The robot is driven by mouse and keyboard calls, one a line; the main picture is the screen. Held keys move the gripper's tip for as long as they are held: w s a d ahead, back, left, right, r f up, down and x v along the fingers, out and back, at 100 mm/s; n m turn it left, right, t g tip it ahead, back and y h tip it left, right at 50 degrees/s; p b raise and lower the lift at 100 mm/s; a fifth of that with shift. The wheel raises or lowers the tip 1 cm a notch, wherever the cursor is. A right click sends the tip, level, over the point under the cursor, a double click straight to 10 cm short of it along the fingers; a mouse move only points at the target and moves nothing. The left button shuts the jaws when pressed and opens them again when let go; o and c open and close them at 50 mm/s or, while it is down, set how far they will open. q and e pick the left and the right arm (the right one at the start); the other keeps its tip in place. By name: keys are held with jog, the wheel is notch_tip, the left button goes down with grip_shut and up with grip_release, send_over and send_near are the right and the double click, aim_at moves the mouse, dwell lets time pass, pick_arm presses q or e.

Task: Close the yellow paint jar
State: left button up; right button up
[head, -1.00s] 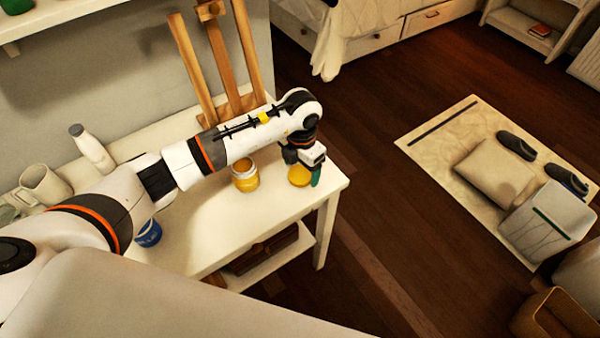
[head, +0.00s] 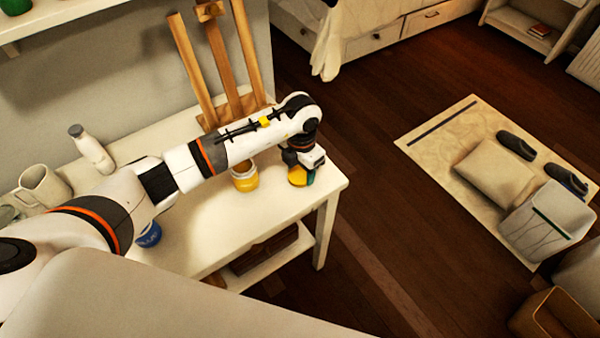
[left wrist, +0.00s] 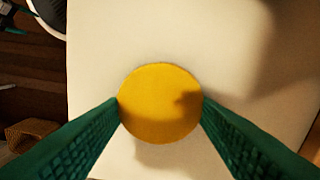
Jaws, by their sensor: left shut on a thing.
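The yellow paint jar (head: 245,180) stands upright and open on the white table, its upper part partly behind my left arm in the head view. Its round yellow lid (head: 298,177) is to the right of the jar, near the table's right end. My left gripper (head: 307,176) is shut on the lid. In the left wrist view the lid (left wrist: 160,104) shows flat side up between the two green fingers of my left gripper (left wrist: 160,108), which touch its left and right edges. I cannot tell whether it still rests on the table. My right gripper is not in view.
The white table (head: 215,225) holds a blue jar (head: 149,235), a white bottle (head: 92,149), a pale mug (head: 43,184) and a wooden easel (head: 228,100) at the back. The table top in front of the yellow jar is clear.

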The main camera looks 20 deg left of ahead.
aim_at(301, 173)
pick_arm(q)
jog(key=shift+r, duration=0.15)
notch_tip(301, 173, up, 10)
jog(key=shift+b, duration=0.4)
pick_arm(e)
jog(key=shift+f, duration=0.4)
